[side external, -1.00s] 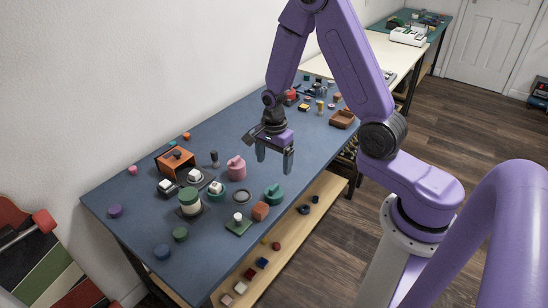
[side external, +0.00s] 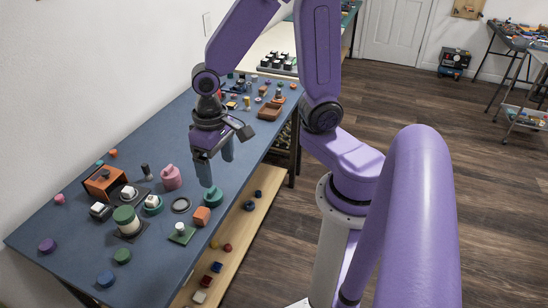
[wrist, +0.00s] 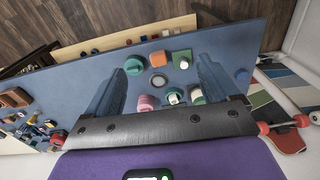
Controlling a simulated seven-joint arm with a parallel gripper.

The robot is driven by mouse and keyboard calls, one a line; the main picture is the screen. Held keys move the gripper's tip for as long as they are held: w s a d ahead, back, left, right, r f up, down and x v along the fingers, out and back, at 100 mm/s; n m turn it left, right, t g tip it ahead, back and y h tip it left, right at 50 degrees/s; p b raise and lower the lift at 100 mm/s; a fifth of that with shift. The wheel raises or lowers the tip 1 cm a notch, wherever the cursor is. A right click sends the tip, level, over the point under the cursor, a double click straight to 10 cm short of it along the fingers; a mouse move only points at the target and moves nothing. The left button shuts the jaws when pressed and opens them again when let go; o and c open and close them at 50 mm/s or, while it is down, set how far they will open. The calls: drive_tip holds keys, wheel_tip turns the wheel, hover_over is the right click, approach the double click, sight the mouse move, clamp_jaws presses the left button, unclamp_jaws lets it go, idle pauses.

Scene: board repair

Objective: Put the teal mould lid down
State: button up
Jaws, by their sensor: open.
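A teal piece with a raised knob, which looks like the teal mould lid (side external: 213,196), rests on the blue bench top near its front edge. It also shows in the wrist view (wrist: 134,66), left of the orange block. My gripper (side external: 216,172) is open and empty, its fingers pointing down above the bench near the lid. In the wrist view the two spread fingers (wrist: 163,68) have the lid, a grey ring and other parts in the gap between them, farther below. No finger visibly touches the lid.
Close around the lid are an orange block (side external: 201,216), a grey ring (side external: 181,205), a pink piece (side external: 171,178) and a green board with a white part (side external: 181,234). A green-and-cream stack (side external: 126,220) stands left. A brown tray (side external: 270,111) is farther back.

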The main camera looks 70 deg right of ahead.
drive_tip(key=s+r+n, duration=0.5)
drive_tip(key=s+n, duration=0.8)
drive_tip(key=shift+s, duration=0.3)
